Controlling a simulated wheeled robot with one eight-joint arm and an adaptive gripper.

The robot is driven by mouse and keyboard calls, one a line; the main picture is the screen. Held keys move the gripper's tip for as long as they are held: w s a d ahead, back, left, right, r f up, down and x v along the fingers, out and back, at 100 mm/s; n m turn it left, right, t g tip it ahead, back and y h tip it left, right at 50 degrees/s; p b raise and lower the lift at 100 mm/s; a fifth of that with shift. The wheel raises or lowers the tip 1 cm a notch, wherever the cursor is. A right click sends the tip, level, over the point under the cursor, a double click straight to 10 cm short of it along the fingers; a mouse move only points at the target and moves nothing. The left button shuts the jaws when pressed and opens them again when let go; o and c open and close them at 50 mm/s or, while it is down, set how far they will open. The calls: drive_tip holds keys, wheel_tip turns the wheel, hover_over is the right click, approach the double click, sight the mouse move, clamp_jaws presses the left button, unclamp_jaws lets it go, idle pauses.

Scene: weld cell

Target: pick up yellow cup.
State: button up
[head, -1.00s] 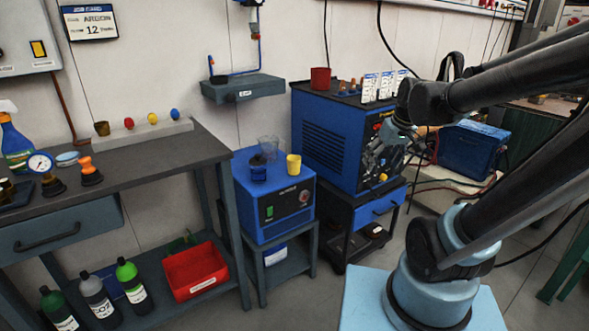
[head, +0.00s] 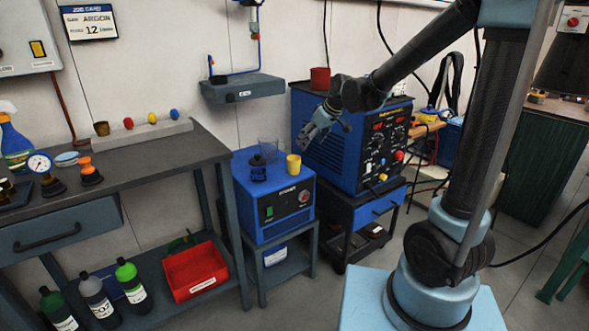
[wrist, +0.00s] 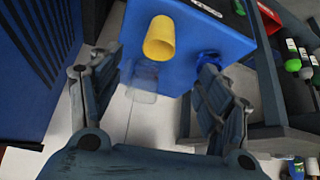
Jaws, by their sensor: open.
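The yellow cup (head: 293,164) stands upright on top of the blue cooler box (head: 276,208), near its right side. In the wrist view the yellow cup (wrist: 159,39) shows from above, beyond and between my open fingers. My gripper (head: 312,137) is open and empty, above and slightly right of the cup in the head view, and apart from it. It also shows in the wrist view (wrist: 152,82).
A clear cup (head: 268,148) and a dark blue object (head: 258,168) stand close beside the yellow cup. The blue welding machine (head: 350,145) rises to the right. A grey wall shelf (head: 243,88) hangs above left. The workbench (head: 135,165) stands at left.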

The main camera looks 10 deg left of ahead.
sight(294, 164)
drive_tip(key=shift+x, duration=8.35)
drive_tip(key=shift+d, duration=0.1)
drive_tip(key=c, duration=1.1)
